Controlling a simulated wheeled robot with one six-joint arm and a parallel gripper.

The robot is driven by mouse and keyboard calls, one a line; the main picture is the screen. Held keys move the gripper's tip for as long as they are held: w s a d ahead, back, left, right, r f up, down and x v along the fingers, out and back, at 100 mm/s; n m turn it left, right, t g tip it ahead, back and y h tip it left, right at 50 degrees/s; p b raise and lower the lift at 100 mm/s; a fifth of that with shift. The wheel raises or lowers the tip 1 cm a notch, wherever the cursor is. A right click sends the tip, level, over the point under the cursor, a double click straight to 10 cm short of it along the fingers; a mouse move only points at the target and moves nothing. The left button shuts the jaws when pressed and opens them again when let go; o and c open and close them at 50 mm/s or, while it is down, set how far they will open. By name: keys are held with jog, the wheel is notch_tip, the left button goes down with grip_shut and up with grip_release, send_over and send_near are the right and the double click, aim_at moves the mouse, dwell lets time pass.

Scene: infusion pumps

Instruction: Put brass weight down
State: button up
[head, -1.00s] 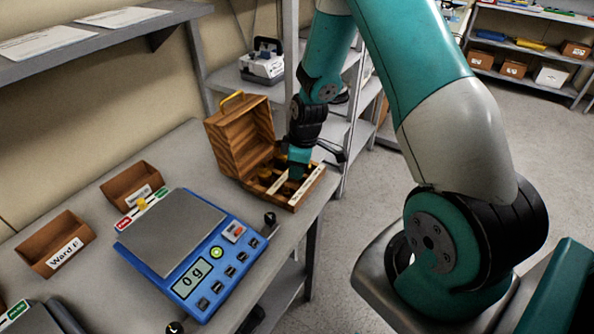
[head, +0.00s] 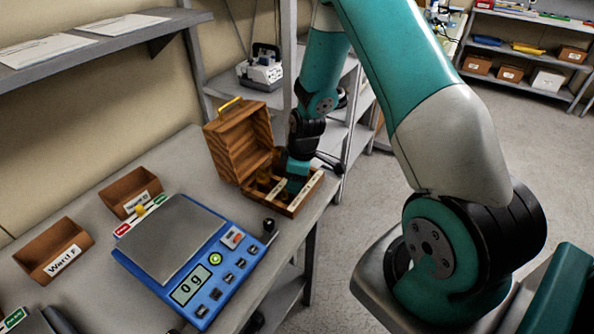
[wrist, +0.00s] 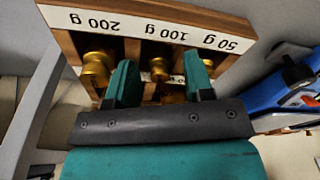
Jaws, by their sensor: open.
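The open wooden weight box (head: 240,150) stands at the far right end of the bench, its lid raised. My gripper (wrist: 160,75) is open over the box, its two teal fingers apart on either side of the 100 g compartment. A brass weight (wrist: 160,69) stands in that compartment between the fingers, with a visible gap on each side. Another brass weight (wrist: 97,68) stands in the 200 g compartment. More brass shows partly behind the right finger and below. In the head view my wrist (head: 300,165) hides part of the box interior.
A blue scale (head: 185,250) reading 0 g stands in front of the box, with a bare pan. Two wooden bins (head: 52,248) (head: 130,190) sit to its left. A shelf (head: 95,40) overhangs the bench at the back, and a metal rack stands behind the box.

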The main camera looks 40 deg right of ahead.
notch_tip(320, 180, up, 11)
jog(key=s+d+b, duration=0.1)
jog(key=b, duration=0.1)
jog(key=s+a+r+y, duration=0.1)
jog(key=s+a+r, duration=0.4)
jog(key=a+r, duration=0.6)
jog(key=s+a+r+m+g+y, duration=0.1)
jog(key=s+a+r, duration=0.3)
jog(key=s+a, duration=0.8)
jog(key=s+y, duration=0.1)
jog(key=s, duration=0.3)
jog(key=shift+a+m, duration=0.25)
jog(key=shift+m, duration=0.05)
jog(key=shift+r, duration=0.1)
